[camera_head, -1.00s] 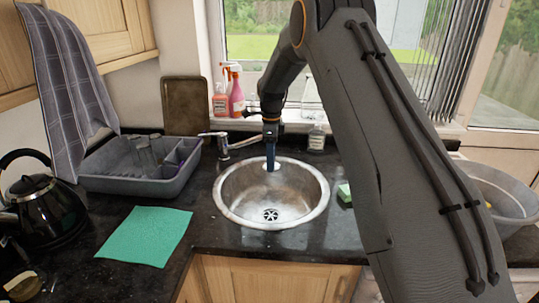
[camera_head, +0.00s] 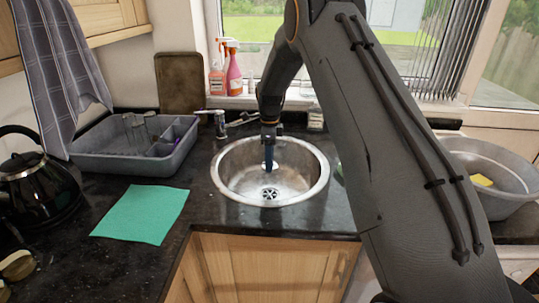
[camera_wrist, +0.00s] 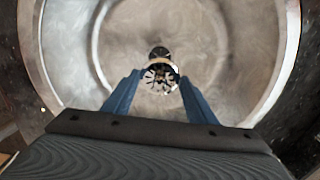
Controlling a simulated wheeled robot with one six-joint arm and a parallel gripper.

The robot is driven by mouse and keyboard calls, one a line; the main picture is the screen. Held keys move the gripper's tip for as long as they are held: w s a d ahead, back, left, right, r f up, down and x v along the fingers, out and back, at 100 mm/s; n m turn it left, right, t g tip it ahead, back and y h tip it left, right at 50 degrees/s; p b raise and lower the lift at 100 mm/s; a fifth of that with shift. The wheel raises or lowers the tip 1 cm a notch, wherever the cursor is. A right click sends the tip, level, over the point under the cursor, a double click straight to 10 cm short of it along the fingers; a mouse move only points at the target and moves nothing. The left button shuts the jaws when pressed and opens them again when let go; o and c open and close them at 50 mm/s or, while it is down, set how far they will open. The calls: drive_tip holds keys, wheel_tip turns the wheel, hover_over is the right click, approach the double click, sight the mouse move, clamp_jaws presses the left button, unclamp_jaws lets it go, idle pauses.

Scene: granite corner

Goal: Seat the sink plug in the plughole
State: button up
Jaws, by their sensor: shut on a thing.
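The plughole (camera_head: 269,193) is a round slotted grate in the floor of the round steel sink (camera_head: 225,179). My gripper (camera_head: 268,167) points down inside the bowl, above and slightly behind the plughole in the head view. It is shut on the sink plug, which is hardly visible there. In the wrist view, the blue fingers (camera_wrist: 159,76) stand a little apart. A round, black-and-white slotted shape shows between their tips, with a small dark round shape just above it. I cannot tell the plug's outline or its gap from the plughole.
A tap (camera_head: 238,122) stands behind the sink. A grey dish rack (camera_head: 100,161) and green cloth (camera_head: 142,214) lie to the left, with a black kettle (camera_head: 38,190) beyond. A grey basin (camera_head: 500,160) stands at right. Spray bottles (camera_head: 232,72) stand behind.

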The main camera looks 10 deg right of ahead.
drive_tip(key=shift+f, duration=0.35)
drive_tip(key=o, duration=1.1)
drive_tip(key=shift+r+p, duration=1.05)
drive_tip(key=shift+r, duration=2.45)
